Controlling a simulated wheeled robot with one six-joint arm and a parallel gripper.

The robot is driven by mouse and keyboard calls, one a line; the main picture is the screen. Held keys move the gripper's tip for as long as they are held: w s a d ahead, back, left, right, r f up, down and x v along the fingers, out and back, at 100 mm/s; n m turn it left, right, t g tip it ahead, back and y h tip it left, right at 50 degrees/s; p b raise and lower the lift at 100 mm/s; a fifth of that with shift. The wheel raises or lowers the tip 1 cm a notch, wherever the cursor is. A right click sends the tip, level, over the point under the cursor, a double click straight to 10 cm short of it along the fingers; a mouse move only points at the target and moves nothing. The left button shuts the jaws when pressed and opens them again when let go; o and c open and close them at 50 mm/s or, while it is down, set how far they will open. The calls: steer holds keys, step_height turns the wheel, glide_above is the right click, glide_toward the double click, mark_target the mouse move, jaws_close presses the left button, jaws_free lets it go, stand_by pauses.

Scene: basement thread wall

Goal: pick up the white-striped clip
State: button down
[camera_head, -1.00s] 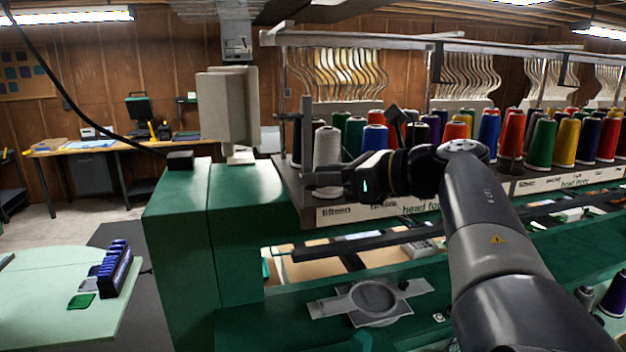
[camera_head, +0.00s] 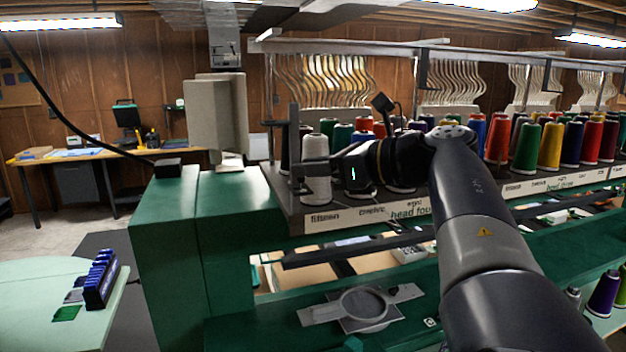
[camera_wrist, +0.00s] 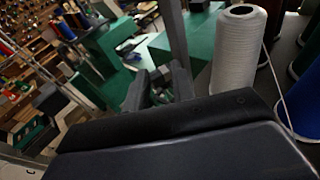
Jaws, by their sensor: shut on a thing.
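My gripper (camera_head: 302,174) is at the left end of the thread rack, beside the white spool, with its fingers pointing left. It also shows in the wrist view (camera_wrist: 158,82), where its two dark fingers are close together around a small grey thing (camera_wrist: 160,74). The fingers are shut on this thing, which is mostly hidden. I cannot make out white stripes on it, so I cannot tell whether it is the clip. I see no white-striped clip elsewhere in these frames.
A white thread spool (camera_head: 316,150) stands close to my gripper, and also shows in the wrist view (camera_wrist: 238,50). Several coloured spools line the rack to the right. A green machine housing (camera_head: 235,215) is at left. A pale green table (camera_head: 50,315) holds a blue rack (camera_head: 101,280).

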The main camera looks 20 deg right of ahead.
step_height(320, 180, up, 16)
steer(key=p, duration=0.1)
steer(key=shift+f, duration=0.25)
stand_by(0.7)
